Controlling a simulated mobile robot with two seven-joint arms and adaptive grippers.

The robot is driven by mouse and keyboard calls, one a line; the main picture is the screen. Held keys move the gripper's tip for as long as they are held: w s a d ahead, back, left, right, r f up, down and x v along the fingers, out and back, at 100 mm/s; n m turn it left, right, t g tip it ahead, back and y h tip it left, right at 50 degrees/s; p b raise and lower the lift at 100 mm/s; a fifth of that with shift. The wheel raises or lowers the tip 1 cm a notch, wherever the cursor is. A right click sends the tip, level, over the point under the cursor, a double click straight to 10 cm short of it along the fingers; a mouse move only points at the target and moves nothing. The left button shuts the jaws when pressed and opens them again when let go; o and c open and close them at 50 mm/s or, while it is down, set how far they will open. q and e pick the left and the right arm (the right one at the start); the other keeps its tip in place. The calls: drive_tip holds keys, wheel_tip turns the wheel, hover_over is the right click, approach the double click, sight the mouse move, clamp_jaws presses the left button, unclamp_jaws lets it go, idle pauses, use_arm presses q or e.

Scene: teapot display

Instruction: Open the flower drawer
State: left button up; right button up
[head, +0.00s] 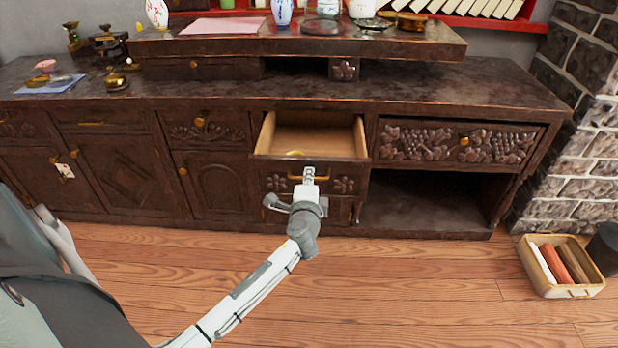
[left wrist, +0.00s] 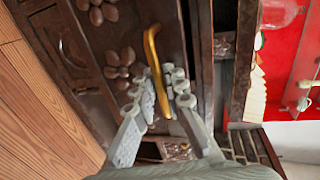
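The flower drawer (head: 313,172) stands pulled out of the dark wooden cabinet in the head view. Its pale inside shows, with a small yellow thing (head: 294,153) near the front. Its front has carved flowers on both sides of a golden handle (head: 294,178). My left gripper (head: 309,174) is at this handle. In the left wrist view the golden handle (left wrist: 158,85) runs between the fingertips of my left gripper (left wrist: 162,88), which look closed in on it. Carved flowers (left wrist: 118,64) show beside it. My right gripper is not in view.
A grape-carved drawer (head: 460,143) is shut at the right, above an open shelf space (head: 425,200). A crate (head: 560,290) stands on the floor at the right, by a stone wall (head: 585,140). Vases and dishes stand on the raised top. The floor before the cabinet is mostly clear.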

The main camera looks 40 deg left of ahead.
use_arm(q)
drive_tip(key=shift+o, duration=1.4)
drive_tip(key=v, duration=1.2)
drive_tip(key=s+d+f+n+g+h, duration=0.2)
drive_tip(key=s+f+n+g, duration=0.3)
drive_tip(key=s+f, duration=0.4)
drive_tip(key=s+d+f+n+g+h, duration=0.2)
drive_tip(key=s+f+n+g+h, duration=0.2)
drive_tip(key=s+f, duration=0.5)
wheel_tip(320, 180, down, 5)
drive_tip(key=shift+s+d+r+n+g+h, duration=0.1)
drive_tip(key=shift+s+d+n+g+h, duration=0.35)
drive_tip(key=shift+g, duration=0.25)
